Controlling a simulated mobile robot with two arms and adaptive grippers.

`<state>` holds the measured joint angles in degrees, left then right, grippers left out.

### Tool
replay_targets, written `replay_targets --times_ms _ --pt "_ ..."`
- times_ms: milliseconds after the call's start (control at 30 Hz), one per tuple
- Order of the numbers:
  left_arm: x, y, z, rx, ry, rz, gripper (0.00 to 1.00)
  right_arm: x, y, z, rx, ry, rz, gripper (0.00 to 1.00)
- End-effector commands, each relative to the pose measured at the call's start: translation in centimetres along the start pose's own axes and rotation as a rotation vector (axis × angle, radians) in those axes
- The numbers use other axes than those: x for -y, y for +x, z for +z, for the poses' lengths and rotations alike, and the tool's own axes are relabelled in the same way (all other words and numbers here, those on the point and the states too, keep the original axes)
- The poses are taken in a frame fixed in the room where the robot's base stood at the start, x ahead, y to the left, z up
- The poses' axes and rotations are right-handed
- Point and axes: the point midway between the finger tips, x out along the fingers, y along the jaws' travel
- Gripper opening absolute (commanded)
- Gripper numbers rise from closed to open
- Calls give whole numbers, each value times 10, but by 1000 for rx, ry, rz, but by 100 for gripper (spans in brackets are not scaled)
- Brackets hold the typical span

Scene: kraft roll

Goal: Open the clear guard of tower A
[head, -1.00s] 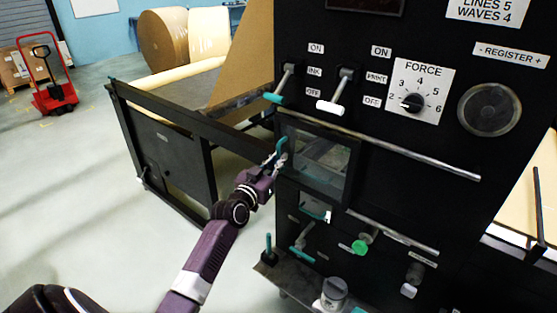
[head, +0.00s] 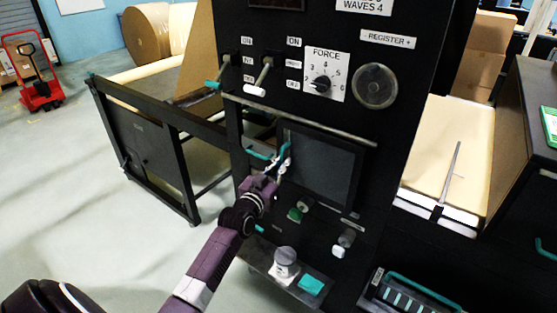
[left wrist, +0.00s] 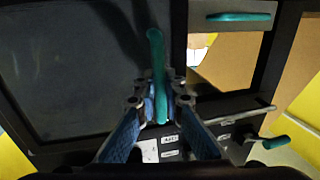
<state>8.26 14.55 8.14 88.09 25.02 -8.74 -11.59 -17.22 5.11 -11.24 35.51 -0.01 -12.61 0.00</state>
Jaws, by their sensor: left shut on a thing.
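The clear guard (head: 325,170) of the tower is a dark-framed pane on the black machine front. My left gripper (head: 277,167) is shut on the handle. In the left wrist view, the blue fingers (left wrist: 160,108) close around the teal handle (left wrist: 157,65), with the guard pane (left wrist: 65,70) to the left. My right gripper is out of view.
Two levers (head: 222,72) (head: 262,75), a FORCE dial (head: 322,83) and a register knob (head: 375,86) sit above the guard. A green knob (head: 297,211) and a ledge with a small pot (head: 285,260) are below. Open floor (head: 110,220) lies left.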

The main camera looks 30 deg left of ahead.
Motion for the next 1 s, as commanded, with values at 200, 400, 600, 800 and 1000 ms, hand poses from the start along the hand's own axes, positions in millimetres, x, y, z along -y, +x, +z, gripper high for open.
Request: replay_targets --times_ms 200,400,600,800,1000 --pt "-6 -1 -2 -3 2 -1 0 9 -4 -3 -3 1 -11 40" --pt "-6 -1 -2 -4 2 -1 0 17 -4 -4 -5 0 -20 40" --pt "-6 -1 -1 -3 2 -1 11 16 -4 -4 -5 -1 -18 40" --pt "-6 -1 -2 -3 2 -1 27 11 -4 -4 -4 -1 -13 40" --pt "-6 -1 -2 -3 2 -2 27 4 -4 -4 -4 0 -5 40"
